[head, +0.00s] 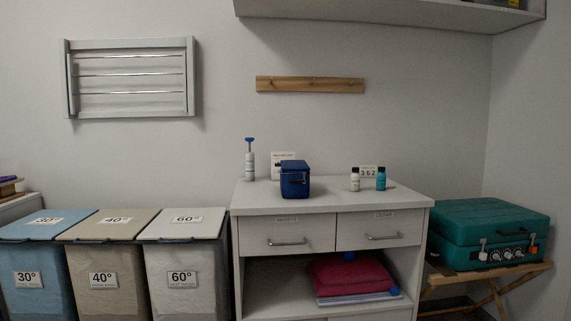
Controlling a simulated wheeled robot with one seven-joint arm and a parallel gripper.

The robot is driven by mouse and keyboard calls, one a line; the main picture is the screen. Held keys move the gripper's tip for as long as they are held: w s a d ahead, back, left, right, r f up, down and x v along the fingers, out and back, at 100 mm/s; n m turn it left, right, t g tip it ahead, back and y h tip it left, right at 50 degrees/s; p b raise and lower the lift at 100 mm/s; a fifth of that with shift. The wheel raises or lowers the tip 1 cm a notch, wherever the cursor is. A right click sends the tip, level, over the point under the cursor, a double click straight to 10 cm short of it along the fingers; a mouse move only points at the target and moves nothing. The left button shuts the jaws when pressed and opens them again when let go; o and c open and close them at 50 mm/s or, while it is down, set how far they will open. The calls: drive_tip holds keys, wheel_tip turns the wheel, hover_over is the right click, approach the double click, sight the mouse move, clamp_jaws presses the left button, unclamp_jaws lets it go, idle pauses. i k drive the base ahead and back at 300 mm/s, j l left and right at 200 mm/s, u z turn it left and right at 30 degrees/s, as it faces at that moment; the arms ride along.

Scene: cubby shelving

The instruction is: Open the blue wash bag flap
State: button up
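The blue wash bag (295,180) stands upright on top of the white cabinet (334,203), left of the middle of its top. It is a small boxy dark blue bag. Its top flap looks closed, and a thin handle or clasp shows near the upper front. The fine detail of the flap is too small to tell. My gripper is not in the head view.
A white pump bottle (249,160) and a small sign (282,158) stand behind the bag. Two small bottles (355,180) (381,179) stand to the right. Laundry bins (187,265) are at left, a teal case (490,233) at right. A shelf (400,14) hangs above.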

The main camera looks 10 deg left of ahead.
sight(286, 165)
drive_tip(key=i+j, duration=0.25)
drive_tip(key=j, duration=0.15)
drive_tip(key=i+j, duration=0.45)
drive_tip(key=j, duration=0.3)
drive_tip(key=i+j, duration=0.1)
drive_tip(key=j, duration=0.4)
drive_tip(key=i+j, duration=0.1)
drive_tip(key=j, duration=0.4)
